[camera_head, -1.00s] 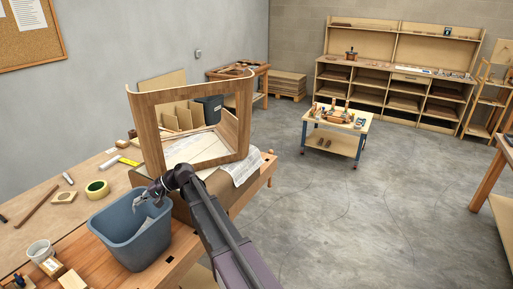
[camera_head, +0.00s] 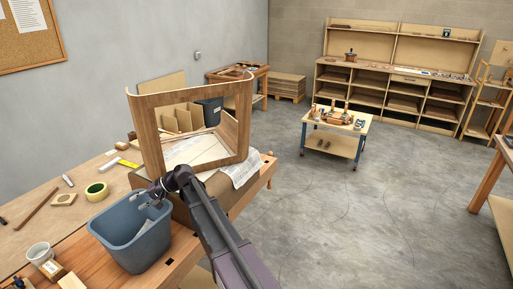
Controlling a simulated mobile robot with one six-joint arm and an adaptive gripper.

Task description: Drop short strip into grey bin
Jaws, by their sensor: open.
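The grey bin (camera_head: 122,243), blue-grey in colour, stands upright on the workbench at the lower left. My gripper (camera_head: 148,203) is open over the bin's mouth, near its back right rim. A small pale shape (camera_head: 145,228) shows inside the bin below the gripper; I cannot tell whether it is the short strip. I make out no strip between the fingers, which look small and dark here. The bin's floor is hidden by its front wall.
A bent wooden frame (camera_head: 150,135) stands on a form just behind the bin. A tape roll (camera_head: 96,191), a mug (camera_head: 40,253) and wood blocks lie left of the bin. A low cart (camera_head: 338,127) stands on the open floor (camera_head: 390,190).

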